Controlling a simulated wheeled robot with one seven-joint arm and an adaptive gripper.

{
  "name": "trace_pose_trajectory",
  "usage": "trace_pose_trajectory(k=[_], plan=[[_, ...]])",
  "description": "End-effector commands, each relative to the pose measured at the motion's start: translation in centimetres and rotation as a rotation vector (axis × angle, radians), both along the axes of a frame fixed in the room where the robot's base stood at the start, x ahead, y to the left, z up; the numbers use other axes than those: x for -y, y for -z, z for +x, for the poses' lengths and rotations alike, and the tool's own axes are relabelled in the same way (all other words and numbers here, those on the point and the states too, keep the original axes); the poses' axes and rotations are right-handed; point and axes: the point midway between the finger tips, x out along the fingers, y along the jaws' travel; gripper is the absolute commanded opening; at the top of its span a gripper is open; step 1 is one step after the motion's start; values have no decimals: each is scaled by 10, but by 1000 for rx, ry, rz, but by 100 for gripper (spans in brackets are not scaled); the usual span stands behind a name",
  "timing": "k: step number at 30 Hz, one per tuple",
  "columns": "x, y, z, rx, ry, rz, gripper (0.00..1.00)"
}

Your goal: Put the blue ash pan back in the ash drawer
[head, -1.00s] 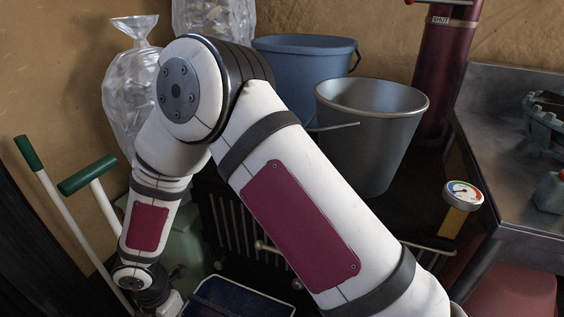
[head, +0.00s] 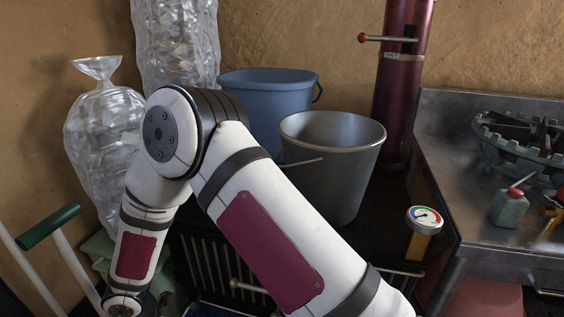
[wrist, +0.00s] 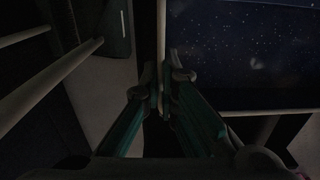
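The blue ash pan (wrist: 240,55) fills the upper right of the dark wrist view, with a speckled dark-blue floor and a pale rim. My gripper (wrist: 163,82) has teal fingers that come together at the pan's left rim, one on each side, and it looks shut on that rim. In the head view my arm reaches down to the lower left, and the gripper is below the picture's edge. Only a thin blue sliver shows at the bottom there. I cannot make out the ash drawer in either view.
A dark barred grate (head: 207,262) stands behind my arm. A grey metal bucket (head: 345,175) and a blue bucket (head: 265,100) stand above it. A gauge (head: 425,218) and a metal bench (head: 455,200) are at right. A green-handled tool (head: 48,227) and clear bags (head: 100,140) are at left.

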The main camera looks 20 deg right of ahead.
Motion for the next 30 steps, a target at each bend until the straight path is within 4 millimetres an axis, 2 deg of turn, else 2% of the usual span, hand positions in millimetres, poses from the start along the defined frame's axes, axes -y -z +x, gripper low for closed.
trace_pose_trajectory(k=[14,30], plan=[[0,1,-1,-1,0,-1,0],[0,33,-1,-1,0,-1,0]])
